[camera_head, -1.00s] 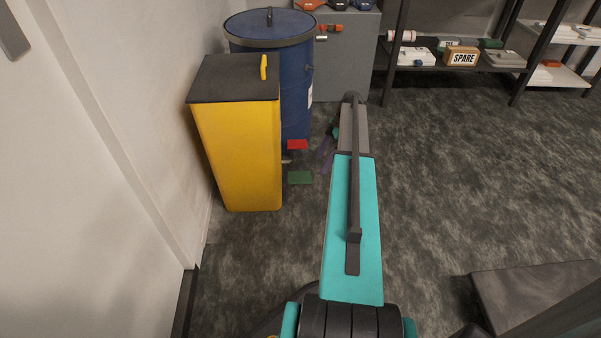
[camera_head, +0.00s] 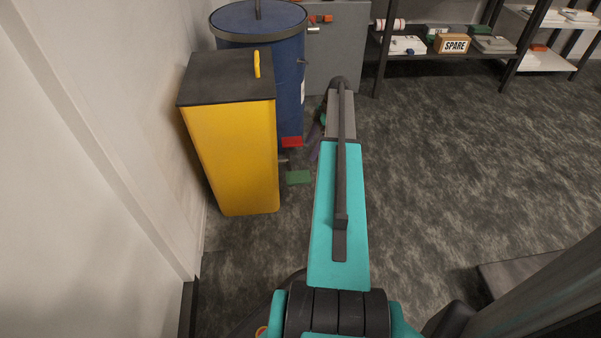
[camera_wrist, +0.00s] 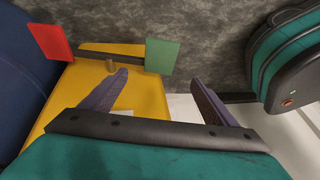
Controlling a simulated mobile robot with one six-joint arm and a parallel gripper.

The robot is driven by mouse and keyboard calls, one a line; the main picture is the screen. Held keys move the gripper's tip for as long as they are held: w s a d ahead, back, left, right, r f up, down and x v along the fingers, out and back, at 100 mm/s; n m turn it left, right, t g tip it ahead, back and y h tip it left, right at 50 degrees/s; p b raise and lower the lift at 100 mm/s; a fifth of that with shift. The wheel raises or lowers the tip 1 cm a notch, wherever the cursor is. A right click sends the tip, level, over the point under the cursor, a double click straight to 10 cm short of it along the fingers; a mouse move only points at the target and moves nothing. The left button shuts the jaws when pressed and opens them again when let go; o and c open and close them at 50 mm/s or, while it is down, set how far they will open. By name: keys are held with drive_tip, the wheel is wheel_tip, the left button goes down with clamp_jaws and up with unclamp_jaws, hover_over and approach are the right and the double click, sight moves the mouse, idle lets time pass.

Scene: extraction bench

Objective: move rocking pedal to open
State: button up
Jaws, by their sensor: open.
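The rocking pedal has a red pad and a green pad at the two ends of a dark bar, low on the side of a yellow bin (camera_head: 232,150). In the head view the red pad (camera_head: 292,141) is farther off and the green pad (camera_head: 299,178) nearer. In the wrist view the red pad (camera_wrist: 51,42) is at left and the green pad (camera_wrist: 162,55) is at centre. My gripper (camera_wrist: 160,78) is open, its purple fingers apart with nothing between them. The green pad appears just beyond the fingers; contact cannot be told. In the head view my arm mostly hides the gripper.
A blue drum (camera_head: 262,50) stands behind the yellow bin, with a grey cabinet (camera_head: 337,55) beyond. A white wall (camera_head: 80,170) is close on the left. Shelving with a SPARE box (camera_head: 453,44) stands at back right.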

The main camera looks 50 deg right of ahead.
drive_tip(key=shift+f, duration=0.15)
drive_tip(key=b, duration=0.5)
approach(298, 176)
drive_tip(key=x, duration=0.8)
drive_tip(key=shift+s, duration=0.1)
